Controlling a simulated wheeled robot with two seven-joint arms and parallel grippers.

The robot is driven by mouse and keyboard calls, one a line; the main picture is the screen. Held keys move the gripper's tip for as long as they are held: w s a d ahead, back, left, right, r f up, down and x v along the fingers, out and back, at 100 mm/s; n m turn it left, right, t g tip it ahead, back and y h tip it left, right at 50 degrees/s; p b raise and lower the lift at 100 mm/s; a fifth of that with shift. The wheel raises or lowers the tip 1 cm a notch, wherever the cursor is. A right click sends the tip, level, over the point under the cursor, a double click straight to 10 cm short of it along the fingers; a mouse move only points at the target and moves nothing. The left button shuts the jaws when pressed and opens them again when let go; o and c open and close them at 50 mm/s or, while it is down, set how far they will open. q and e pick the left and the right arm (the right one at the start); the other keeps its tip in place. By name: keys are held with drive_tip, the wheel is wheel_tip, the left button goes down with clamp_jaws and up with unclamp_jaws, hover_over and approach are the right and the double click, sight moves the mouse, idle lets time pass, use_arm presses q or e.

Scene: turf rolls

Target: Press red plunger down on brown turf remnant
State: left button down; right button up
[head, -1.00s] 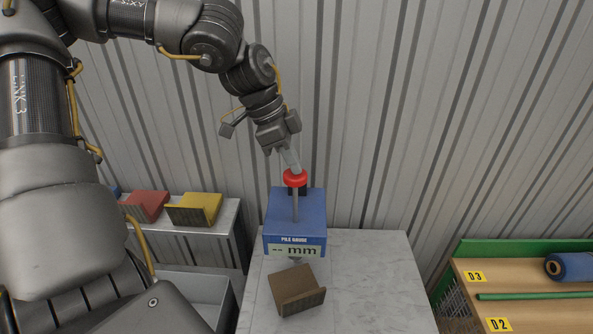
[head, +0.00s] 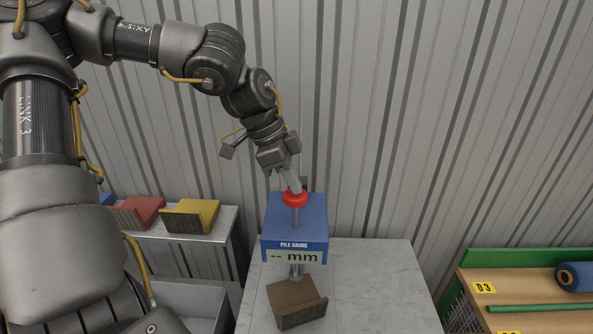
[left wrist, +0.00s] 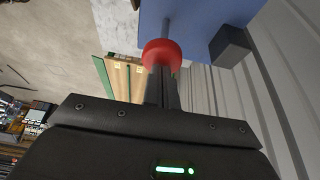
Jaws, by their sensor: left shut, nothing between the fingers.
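The blue pile gauge (head: 282,222) stands on a grey table, and its display reads "-- mm". Its red plunger knob (head: 295,199) sits a short way above the gauge's top, on a grey rod. My left gripper (head: 293,188) is shut, and its fingertips meet the knob from above. The knob also shows at the fingertips in the left wrist view (left wrist: 161,54). The plunger's metal foot (head: 296,272) pokes out below the display, over the back of the brown turf remnant (head: 292,297). I cannot tell whether the foot touches the remnant. My right gripper is not in view.
A side shelf (head: 215,229) at left holds a red remnant (head: 137,211) and a yellow remnant (head: 192,215). At right, a wooden rack (head: 535,290) holds a blue roll (head: 576,276). The grey tabletop (head: 375,285) right of the gauge is clear. A corrugated wall stands behind.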

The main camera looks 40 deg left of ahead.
sight(291, 193)
use_arm(q)
drive_tip(key=shift+f+b, duration=1.75)
drive_tip(key=shift+f, duration=0.4)
drive_tip(key=shift+s+r, duration=0.1)
drive_tip(key=shift+r, duration=0.1)
wheel_tip(291, 193, up, 15)
drive_tip(key=p, duration=1)
